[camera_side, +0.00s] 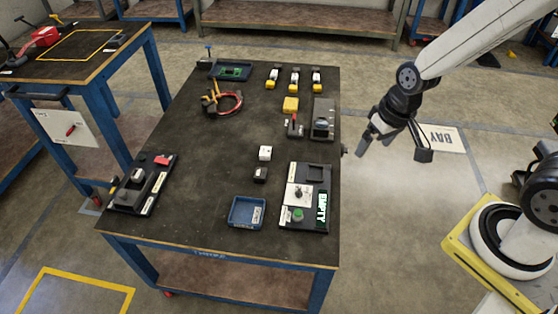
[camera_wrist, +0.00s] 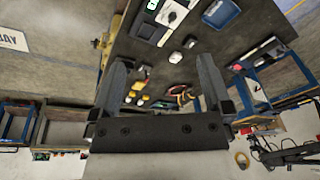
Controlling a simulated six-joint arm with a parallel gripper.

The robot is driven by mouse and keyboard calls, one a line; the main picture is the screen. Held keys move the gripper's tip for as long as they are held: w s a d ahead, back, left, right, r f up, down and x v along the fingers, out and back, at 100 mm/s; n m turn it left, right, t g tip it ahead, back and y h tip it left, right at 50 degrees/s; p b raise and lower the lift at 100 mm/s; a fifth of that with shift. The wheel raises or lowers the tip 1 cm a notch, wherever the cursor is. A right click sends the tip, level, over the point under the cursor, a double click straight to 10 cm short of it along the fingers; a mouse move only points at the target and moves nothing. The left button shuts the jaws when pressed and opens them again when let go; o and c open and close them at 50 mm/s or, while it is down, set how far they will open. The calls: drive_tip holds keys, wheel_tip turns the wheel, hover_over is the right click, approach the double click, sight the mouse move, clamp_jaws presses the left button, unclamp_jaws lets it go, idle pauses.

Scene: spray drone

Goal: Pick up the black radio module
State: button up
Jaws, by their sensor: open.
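A small black block (camera_side: 260,174), which looks like the black radio module, sits on the dark table between a white block (camera_side: 265,153) and a blue tray (camera_side: 247,212). In the wrist view it appears as a small dark block (camera_wrist: 190,42) near the white one (camera_wrist: 175,57), seen beyond and between my fingers. My gripper (camera_side: 392,150) is open and empty, in the air off the table's right edge, well away from the block. Its two fingers also frame the wrist view (camera_wrist: 161,62).
A panel with a green display (camera_side: 309,197) stands right of the block. A grey box (camera_side: 323,119) and red-handled part (camera_side: 294,125) lie along the right side. A black tray (camera_side: 142,184) is at left, red cable loop (camera_side: 230,103) behind. Mid-left table is clear.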

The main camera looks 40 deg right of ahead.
drive_tip(key=w+a+f+m+t+y, duration=0.1)
drive_tip(key=w+a+f+m+y, duration=0.4)
drive_tip(key=w+m, duration=0.35)
drive_tip(key=w+a+f+m+t+y, duration=0.1)
drive_tip(key=w+a+f+m+y, duration=0.2)
drive_tip(key=w+a+f+m, duration=0.45)
drive_tip(key=w+d+f+m+t+h, duration=0.1)
drive_tip(key=w+d+f+m+t, duration=0.2)
drive_tip(key=w+f+m, duration=0.3)
drive_tip(key=w+d+f+m+t+h, duration=0.2)
drive_tip(key=w+d+f+m+t, duration=0.1)
drive_tip(key=w+f+m+t, duration=0.2)
drive_tip(key=shift+w+f+m, duration=1.1)
drive_tip(key=shift+f+m, duration=0.3)
drive_tip(key=shift+f, duration=0.25)
drive_tip(key=shift+d, duration=0.1)
approach(259, 172)
drive_tip(key=shift+x, duration=2.15)
